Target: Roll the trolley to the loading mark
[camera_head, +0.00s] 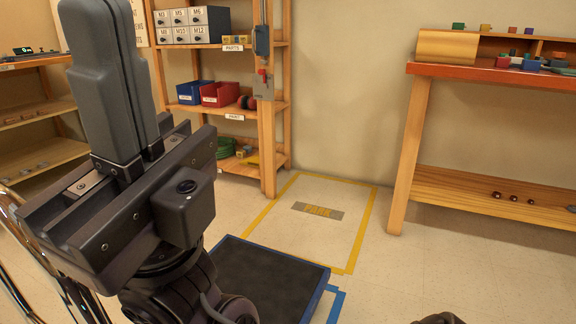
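The trolley's low deck (270,284), black on top with a blue rim, shows at the bottom centre, partly hidden behind my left gripper. A yellow-outlined rectangle on the floor (335,225), with a grey plate that seems to read PARK, lies just beyond the deck. The deck's far edge hides part of its near line. My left gripper (105,10) is large in the left foreground, fingers pointing up and together, with nothing visible between them. Shiny bars (45,265) show at the lower left; I cannot tell what they belong to.
A wooden shelf (268,150) with bins, drawers and a coiled green hose stands left of the outline. A red-topped workbench (480,72) stands to the right, its near leg beside the outline. Blue tape (335,300) lies by the deck's right side.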

